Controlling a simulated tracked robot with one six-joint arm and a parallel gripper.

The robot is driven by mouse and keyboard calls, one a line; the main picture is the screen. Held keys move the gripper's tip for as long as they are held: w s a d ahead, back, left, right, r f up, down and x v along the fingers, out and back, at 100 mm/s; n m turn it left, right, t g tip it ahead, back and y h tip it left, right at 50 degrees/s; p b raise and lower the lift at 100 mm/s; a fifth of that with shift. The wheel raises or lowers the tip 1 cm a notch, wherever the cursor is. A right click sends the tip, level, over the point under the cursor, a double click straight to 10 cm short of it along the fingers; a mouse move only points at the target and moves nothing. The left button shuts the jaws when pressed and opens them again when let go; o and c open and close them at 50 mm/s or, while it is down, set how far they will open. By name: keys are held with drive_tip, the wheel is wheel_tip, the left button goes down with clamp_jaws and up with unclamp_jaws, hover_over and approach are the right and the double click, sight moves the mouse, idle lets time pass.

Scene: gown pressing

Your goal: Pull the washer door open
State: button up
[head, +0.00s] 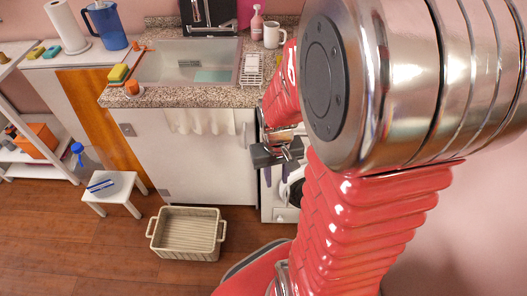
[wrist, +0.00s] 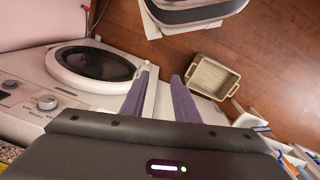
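The white washer (head: 283,214) stands under the counter and is mostly hidden behind my arm in the head view. Its round door (wrist: 97,62), with a white rim and dark glass, shows at the upper left of the wrist view and looks flush with the front. The control panel with a knob (wrist: 47,102) is beside it. My gripper (wrist: 168,72) is open and empty, its two purple fingers well apart, to the right of the door in the wrist view. It also shows in the head view (head: 275,180), pointing down in front of the washer. I see no contact with the door.
A beige basket (head: 187,232) is on the wooden floor left of the washer; it also shows in the wrist view (wrist: 214,76). A small white stool (head: 114,188) is farther left. The counter with sink (head: 180,97) is above. Floor between basket and washer is narrow.

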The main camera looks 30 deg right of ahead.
drive_tip(key=s+d+f+m, duration=0.1)
drive_tip(key=d+f, duration=0.3)
drive_tip(key=f, duration=0.8)
drive_tip(key=s+d+f, duration=0.2)
drive_tip(key=d+f, duration=0.2)
drive_tip(key=f, duration=0.8)
drive_tip(key=w+d+f+t+h, duration=0.1)
drive_tip(key=w+d+f+t, duration=0.2)
drive_tip(key=w, duration=0.3)
drive_tip(key=shift+w+d+t, duration=0.25)
drive_tip(key=shift+d+t, duration=0.2)
drive_tip(key=shift+t, duration=0.15)
drive_tip(key=shift+f, duration=0.15)
hover_over(287, 206)
drive_tip(key=shift+w+d+f, duration=0.1)
drive_tip(key=shift+w+f, duration=0.05)
drive_tip(key=shift+f, duration=2.95)
drive_tip(key=shift+w+d+f, duration=0.1)
drive_tip(key=shift+f, duration=3)
clamp_jaws()
